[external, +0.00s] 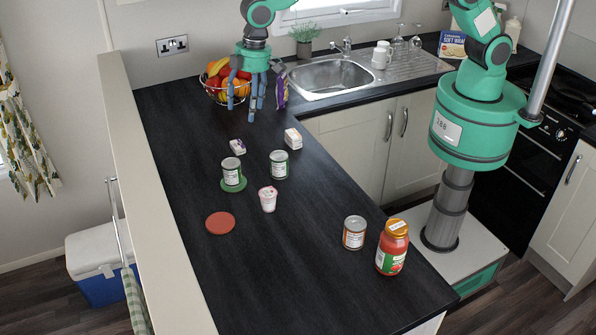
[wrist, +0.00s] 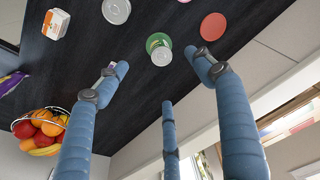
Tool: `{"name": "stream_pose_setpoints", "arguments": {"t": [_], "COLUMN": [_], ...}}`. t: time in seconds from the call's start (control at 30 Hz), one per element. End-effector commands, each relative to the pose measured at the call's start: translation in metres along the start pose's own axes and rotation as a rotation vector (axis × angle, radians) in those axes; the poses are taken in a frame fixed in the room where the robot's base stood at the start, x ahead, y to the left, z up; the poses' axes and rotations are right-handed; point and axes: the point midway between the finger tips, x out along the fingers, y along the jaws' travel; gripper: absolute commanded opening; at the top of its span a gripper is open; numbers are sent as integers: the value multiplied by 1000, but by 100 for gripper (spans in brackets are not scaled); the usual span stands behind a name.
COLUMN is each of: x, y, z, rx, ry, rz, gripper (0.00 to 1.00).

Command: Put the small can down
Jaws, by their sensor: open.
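A can with a pale label and green bands (external: 232,172) stands upright on a green round mat (external: 241,187) on the dark counter. In the wrist view its silver lid (wrist: 161,57) shows over the green mat (wrist: 156,40). A similar can (external: 279,164) stands to its right, directly on the counter. A can with an orange-brown label (external: 354,233) stands nearer the front. I cannot tell from looks alone which is the small can. My gripper (external: 250,100) is open and empty, its fingers spread above the far part of the counter beside the fruit bowl, apart from every can.
A wire fruit bowl (external: 222,98) and a purple packet (external: 282,92) flank my gripper. Two small boxes (external: 237,146) (external: 293,138), a white cup (external: 268,199), a red round mat (external: 220,223) and a red-sauce jar (external: 392,248) stand around. The front left counter is clear.

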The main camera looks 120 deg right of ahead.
Motion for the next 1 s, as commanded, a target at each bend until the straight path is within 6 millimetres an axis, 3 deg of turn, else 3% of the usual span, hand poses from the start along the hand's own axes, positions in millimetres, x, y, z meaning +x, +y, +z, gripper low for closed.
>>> {"name": "stream_pose_setpoints", "arguments": {"t": [0.1, 0.5, 1.0], "x": [-42, -154, -260], "y": [-6, -25, -41], "z": [16, 84, 196], "rx": [-7, -30, -58], "ry": [20, 78, 150], "rz": [-1, -6, -13], "gripper": [68, 68, 68]}}
